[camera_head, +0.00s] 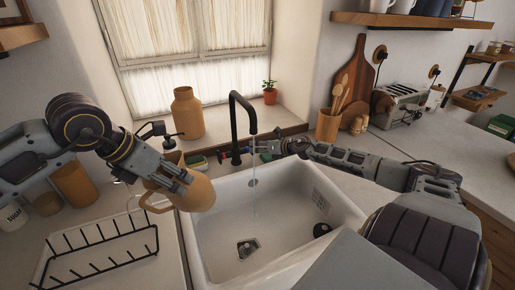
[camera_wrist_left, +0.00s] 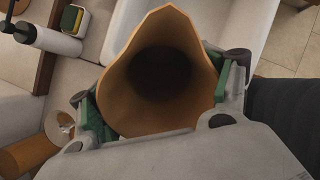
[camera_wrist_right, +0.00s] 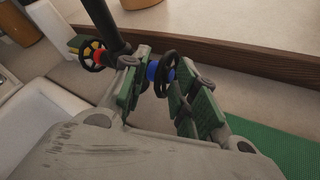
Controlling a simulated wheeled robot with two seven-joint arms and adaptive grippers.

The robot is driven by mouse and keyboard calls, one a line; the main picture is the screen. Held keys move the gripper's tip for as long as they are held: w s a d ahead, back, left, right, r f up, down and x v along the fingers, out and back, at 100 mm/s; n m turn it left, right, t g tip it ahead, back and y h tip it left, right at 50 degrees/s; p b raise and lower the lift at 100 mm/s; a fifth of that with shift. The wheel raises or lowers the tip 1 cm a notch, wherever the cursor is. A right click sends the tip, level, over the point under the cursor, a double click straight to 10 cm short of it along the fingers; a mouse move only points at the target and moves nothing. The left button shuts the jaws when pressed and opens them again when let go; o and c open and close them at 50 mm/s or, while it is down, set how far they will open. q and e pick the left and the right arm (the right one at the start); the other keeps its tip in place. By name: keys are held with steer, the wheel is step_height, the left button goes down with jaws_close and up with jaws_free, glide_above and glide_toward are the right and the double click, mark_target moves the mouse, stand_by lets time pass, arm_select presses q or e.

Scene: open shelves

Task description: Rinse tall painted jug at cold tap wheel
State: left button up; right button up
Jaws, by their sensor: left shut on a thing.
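The tall tan jug (camera_head: 199,194) is tipped at the sink's left edge in the head view. My left gripper (camera_head: 184,178) is shut around it, and its open mouth (camera_wrist_left: 125,90) faces the left wrist camera. The jug's inside is dark. A black tap (camera_head: 234,120) sends a thin water stream (camera_head: 254,190) into the white sink (camera_head: 300,225); the jug is left of this stream. My right gripper (camera_wrist_right: 160,95) is at the blue-hubbed tap wheel (camera_wrist_right: 159,72), its fingers apart on either side of it. I cannot tell whether they touch it.
A black dish rack (camera_head: 100,250) stands left of the sink. A tan vase (camera_head: 187,112) and potted plant (camera_head: 269,92) stand on the sill. A utensil pot (camera_head: 327,125) is behind my right arm.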

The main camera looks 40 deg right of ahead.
arm_select(q)
steer(key=shift+r, duration=0.1)
steer(key=shift+d, duration=0.1)
arm_select(e)
jaws_close()
arm_select(q)
steer(key=shift+r, duration=0.1)
steer(key=shift+d+r+p, duration=0.1)
steer(key=shift+r+p, duration=0.5)
steer(key=shift+p, duration=0.1)
arm_select(e)
steer(key=shift+w+a+r+g, duration=0.1)
steer(key=shift+w+r+g, duration=0.1)
steer(key=shift+g, duration=0.3)
steer(key=shift+m+g, duration=0.3)
arm_select(q)
steer(key=shift+f+b, duration=0.3)
arm_select(e)
steer(key=shift+w+r+m+g, duration=0.15)
steer(key=shift+w+m+g, duration=0.15)
steer(key=shift+g, duration=0.3)
